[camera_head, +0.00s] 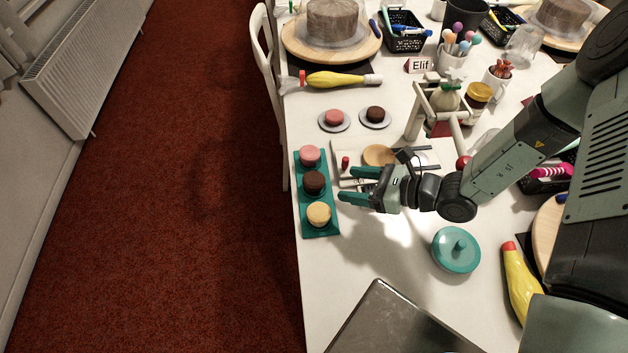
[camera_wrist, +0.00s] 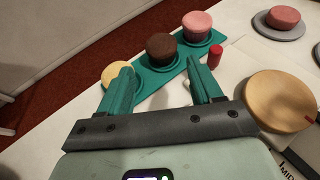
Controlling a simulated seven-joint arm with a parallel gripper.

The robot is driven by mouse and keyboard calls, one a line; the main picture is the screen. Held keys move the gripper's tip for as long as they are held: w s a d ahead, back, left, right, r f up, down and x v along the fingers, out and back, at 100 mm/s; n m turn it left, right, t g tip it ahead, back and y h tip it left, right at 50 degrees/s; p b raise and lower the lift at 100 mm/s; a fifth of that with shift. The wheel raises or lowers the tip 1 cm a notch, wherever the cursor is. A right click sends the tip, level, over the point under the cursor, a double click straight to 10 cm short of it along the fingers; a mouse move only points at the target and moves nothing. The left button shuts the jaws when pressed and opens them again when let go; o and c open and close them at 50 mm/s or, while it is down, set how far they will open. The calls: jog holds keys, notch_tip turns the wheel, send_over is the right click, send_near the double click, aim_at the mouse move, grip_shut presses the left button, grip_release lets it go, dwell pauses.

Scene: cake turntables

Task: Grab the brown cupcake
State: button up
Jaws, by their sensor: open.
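The brown cupcake (camera_head: 313,182) sits in the middle of a teal tray (camera_head: 331,230) near the table's left edge. A pink cupcake (camera_head: 309,156) is above it on the tray and a yellow cupcake (camera_head: 318,214) below it. In the wrist view the brown cupcake (camera_wrist: 161,47) is ahead of my gripper, beyond the fingertips. My gripper (camera_head: 347,184) is open and empty, just right of the tray, its fingers pointing left. In the wrist view the gripper (camera_wrist: 162,75) has its left finger partly covering the yellow cupcake (camera_wrist: 115,73).
A second brown cake (camera_head: 375,114) and a pink one (camera_head: 334,117) sit on small plates further back. A small red object (camera_wrist: 215,56) stands beside the tray. A wooden disc (camera_head: 379,155) lies behind my gripper.

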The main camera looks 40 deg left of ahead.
aim_at(320, 181)
jog(key=x, duration=0.9)
jog(key=shift+a+f, duration=0.1)
jog(key=shift+f, duration=0.15)
jog(key=c, duration=0.7)
